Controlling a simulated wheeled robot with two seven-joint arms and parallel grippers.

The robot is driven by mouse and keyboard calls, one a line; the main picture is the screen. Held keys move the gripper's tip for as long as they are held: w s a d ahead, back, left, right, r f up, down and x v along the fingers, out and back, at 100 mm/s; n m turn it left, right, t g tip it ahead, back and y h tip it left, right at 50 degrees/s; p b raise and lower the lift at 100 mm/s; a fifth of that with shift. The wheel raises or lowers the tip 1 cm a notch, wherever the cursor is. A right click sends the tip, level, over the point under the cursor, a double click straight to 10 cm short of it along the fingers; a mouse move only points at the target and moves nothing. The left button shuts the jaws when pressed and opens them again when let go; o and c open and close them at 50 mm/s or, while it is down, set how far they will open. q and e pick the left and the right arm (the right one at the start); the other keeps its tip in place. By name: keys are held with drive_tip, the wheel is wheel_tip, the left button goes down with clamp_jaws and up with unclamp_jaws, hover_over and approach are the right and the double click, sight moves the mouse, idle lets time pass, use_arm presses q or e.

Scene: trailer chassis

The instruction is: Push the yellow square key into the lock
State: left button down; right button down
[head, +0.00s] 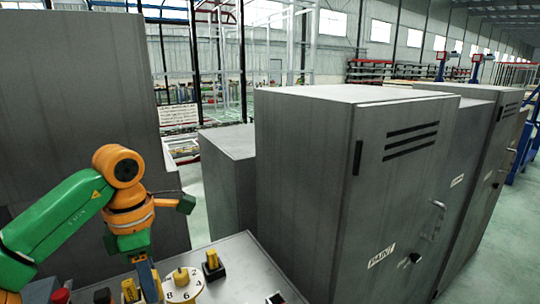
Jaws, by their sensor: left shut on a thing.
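My left gripper (149,282) points down over the light control panel (235,262) at the bottom of the head view. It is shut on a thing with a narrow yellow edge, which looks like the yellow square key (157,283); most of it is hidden. Just left of the gripper is a yellow piece on a dark base (130,290). Just right is a white numbered dial with a yellow knob (181,276). Further right a yellow piece stands upright in a black base (212,261). I cannot tell which of these is the lock. My right gripper is out of view.
A red button (60,296) and a black knob (102,297) sit at the panel's left. A dark round part (275,299) is near its front right.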

use_arm(q)
drive_tip(key=s+d+f+m+b, duration=0.2)
drive_tip(key=s+f+m+b, duration=0.2)
drive_tip(key=f+m, duration=0.5)
drive_tip(key=s+d+f+m+b, duration=0.2)
drive_tip(key=s+f+m+b, duration=0.3)
drive_tip(key=f+m, duration=0.4)
drive_tip(key=s+m, duration=0.1)
drive_tip(key=m, duration=0.4)
drive_tip(key=shift+f+m, duration=0.3)
drive_tip(key=shift+f, duration=0.05)
drive_tip(key=shift+d, duration=0.15)
